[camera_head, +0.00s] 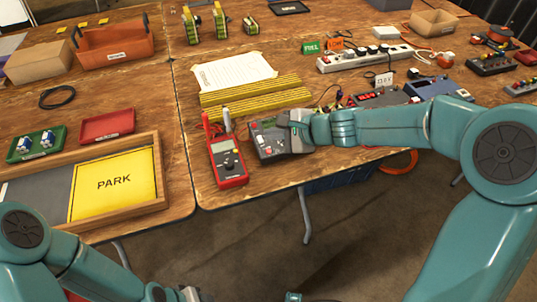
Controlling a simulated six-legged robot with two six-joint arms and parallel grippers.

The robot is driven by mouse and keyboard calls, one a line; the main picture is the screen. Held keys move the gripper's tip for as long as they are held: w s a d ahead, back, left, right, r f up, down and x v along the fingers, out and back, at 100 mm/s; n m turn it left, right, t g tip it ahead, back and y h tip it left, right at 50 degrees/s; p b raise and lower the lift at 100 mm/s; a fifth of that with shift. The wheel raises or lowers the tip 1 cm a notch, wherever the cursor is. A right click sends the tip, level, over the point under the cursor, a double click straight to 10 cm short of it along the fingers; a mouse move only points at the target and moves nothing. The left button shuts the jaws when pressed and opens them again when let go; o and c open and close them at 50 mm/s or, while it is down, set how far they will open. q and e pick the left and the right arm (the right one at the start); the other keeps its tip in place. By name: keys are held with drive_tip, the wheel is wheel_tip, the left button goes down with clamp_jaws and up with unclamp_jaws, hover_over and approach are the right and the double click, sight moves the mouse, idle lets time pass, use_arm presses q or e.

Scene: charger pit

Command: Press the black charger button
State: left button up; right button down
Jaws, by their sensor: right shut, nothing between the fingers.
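A black charger (263,137) with a small display and light and red buttons lies at the front edge of the right-hand table. My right gripper (293,137) comes in from the right and is shut and empty, at the charger's right side. It covers part of the charger's right half. I cannot tell whether its tips touch the charger or a button. A grey and a blue charger (440,88) stand further right, partly behind my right arm. My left gripper (190,294) is only partly in view at the bottom edge; its fingers cannot be made out.
A red multimeter (227,160) lies just left of the black charger. Yellow striped strips (255,93) and a white sheet (235,70) lie behind. A white power strip (365,58) stands further back. A framed PARK board (115,184) and red tray (106,126) are on the left table.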

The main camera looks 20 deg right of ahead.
sight(269, 151)
drive_tip(key=f+b, duration=0.2)
drive_tip(key=w+f+b, duration=0.1)
drive_tip(key=f, duration=0.2)
drive_tip(key=shift+f+b, duration=0.15)
drive_tip(key=shift+b, duration=0.25)
idle(1.5)
drive_tip(key=shift+w+f+b, duration=0.1)
drive_tip(key=shift+f+b, duration=0.25)
drive_tip(key=shift+b, duration=0.05)
drive_tip(key=shift+a+f+b, duration=0.1)
drive_tip(key=shift+f+b, duration=0.3)
drive_tip(key=shift+b, duration=0.05)
idle(0.5)
idle(0.3)
drive_tip(key=shift+r+p, duration=0.55)
drive_tip(key=shift+r, duration=0.25)
